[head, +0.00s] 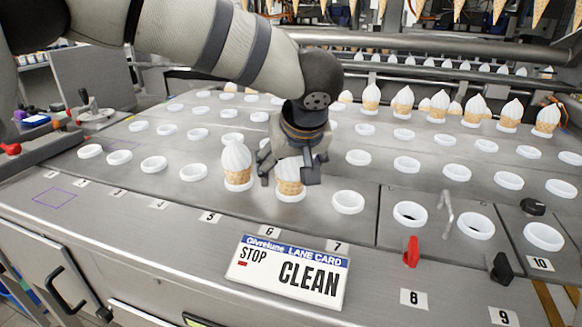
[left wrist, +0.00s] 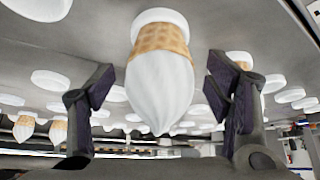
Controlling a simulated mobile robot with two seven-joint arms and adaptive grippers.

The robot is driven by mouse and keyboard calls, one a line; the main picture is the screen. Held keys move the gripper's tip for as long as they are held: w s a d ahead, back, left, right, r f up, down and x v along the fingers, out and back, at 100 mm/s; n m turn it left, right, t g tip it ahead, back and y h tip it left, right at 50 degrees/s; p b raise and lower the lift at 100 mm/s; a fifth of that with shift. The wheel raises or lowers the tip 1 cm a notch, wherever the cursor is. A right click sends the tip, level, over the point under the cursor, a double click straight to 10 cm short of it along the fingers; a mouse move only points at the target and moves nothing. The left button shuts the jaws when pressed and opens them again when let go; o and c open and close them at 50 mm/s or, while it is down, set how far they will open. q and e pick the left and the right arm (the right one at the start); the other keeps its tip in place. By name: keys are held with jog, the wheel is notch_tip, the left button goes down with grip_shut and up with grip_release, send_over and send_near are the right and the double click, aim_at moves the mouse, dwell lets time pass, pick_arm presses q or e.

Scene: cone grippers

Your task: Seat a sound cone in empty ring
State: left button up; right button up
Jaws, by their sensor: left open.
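My left gripper (head: 288,168) is open, pointing down around a cone (head: 290,188) seated in a white ring in the front row. In the left wrist view the white-topped cone (left wrist: 160,85) stands between the two dark finger pads, with gaps on both sides. Its wafer looks whole where it shows; in the head view the gripper hides its top. Another cone (head: 237,165) sits in a ring just left of the gripper. An empty ring (head: 348,202) lies to the right of the gripped-over cone. My right gripper is not in view.
Many empty rings cover the steel deck, such as one at the left (head: 153,164). Several cones stand in the back rows (head: 438,106). A lane card (head: 288,272) reads STOP, CLEAN. Red (head: 411,252) and black (head: 502,267) knobs and a bent metal handle (head: 446,212) stand at the right.

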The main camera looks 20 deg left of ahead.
pick_arm(q)
jog(key=v, duration=1.2)
jog(key=shift+f, duration=0.1)
